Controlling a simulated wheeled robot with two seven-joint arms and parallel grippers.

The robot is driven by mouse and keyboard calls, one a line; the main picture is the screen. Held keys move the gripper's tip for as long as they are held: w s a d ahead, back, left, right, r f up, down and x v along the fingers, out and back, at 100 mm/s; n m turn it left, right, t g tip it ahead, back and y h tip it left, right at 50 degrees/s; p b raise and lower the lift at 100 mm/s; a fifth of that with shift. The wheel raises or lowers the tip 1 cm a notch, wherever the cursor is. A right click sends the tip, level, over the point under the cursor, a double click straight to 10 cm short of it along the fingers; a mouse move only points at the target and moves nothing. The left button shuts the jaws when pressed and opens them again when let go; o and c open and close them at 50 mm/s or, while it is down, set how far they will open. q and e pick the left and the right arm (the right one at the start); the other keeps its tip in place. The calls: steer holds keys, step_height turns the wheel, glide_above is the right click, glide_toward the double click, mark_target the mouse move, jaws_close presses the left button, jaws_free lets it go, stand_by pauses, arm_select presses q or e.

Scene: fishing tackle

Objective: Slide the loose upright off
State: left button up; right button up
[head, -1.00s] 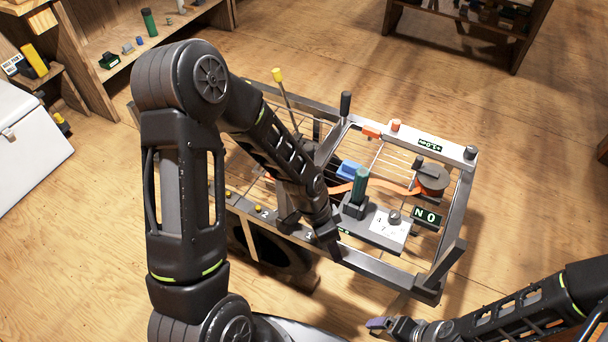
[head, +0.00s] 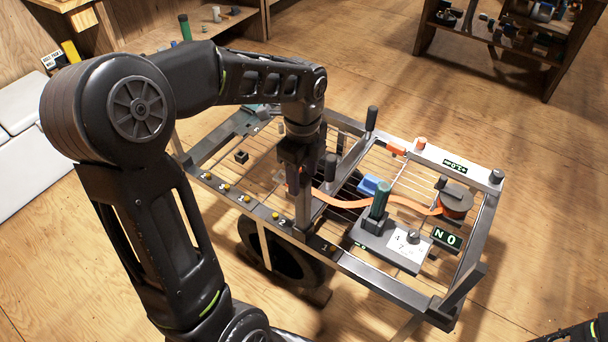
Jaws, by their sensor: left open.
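A metal frame (head: 385,286) strung with thin wires stands in the middle of the head view. A grey crossbar (head: 352,152) with a dark knobbed post (head: 372,118) at its far end spans the wires. I cannot tell for certain which part is the loose upright. My left gripper (head: 298,190) points down over the frame, left of this crossbar and near the numbered front rail (head: 262,212). It is open; its fingers partly hide the wires and rail, and contact is unclear. My right gripper is out of view; only a bit of that arm shows at bottom right.
A grey block with a green handle (head: 380,200), a blue block (head: 372,185), an orange strap (head: 405,201) and a dark reel (head: 456,198) sit on the frame's right half. A "NO" sign (head: 446,238) is beside them. Shelves (head: 428,35) stand behind; open floor surrounds the frame.

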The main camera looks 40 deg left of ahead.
mark_target(303, 197)
arm_select(q)
steer(key=shift+f, duration=0.1)
step_height(303, 197, down, 8)
steer(key=shift+r+b, duration=0.15)
steer(key=shift+b, duration=0.25)
steer(key=shift+c, duration=0.3)
jaws_close()
stand_by(0.3)
stand_by(0.4)
